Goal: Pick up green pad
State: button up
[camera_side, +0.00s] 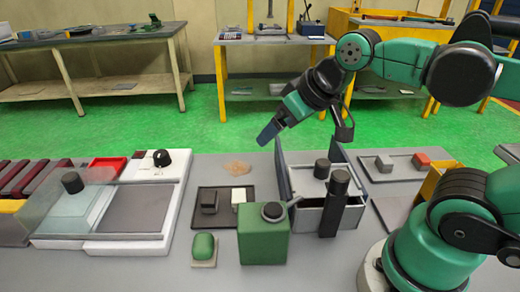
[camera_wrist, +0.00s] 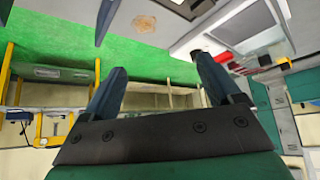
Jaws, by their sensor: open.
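The green pad (camera_side: 204,246) is a small rounded green block on a pale beige base, at the front of the table in the side view. It stands left of a larger green box with a dark round top (camera_side: 263,235). My gripper (camera_side: 268,133) is raised well above the table, behind and to the right of the pad, and apart from it. Its two blue fingers (camera_wrist: 158,65) are spread with nothing between them in the wrist view. I cannot make out the green pad in the wrist view.
A dark tray (camera_side: 223,222) with a grey and a white block lies behind the pad. A grey open case (camera_side: 318,214) with black cylinders stands right of the green box. A white device (camera_side: 150,205) is to the left. A tan patch (camera_side: 237,168) lies at the back.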

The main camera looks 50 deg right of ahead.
jog(key=w+a+r+n+g, duration=0.1)
jog(key=a+r+n+g, duration=0.15)
jog(key=n, duration=0.35)
jog(key=n+g, duration=0.5)
jog(key=n, duration=1.6)
send_over(202, 241)
notch_tip(202, 241, down, 13)
jog(key=shift+r, duration=0.1)
jog(key=shift+f, duration=3.3)
grip_shut()
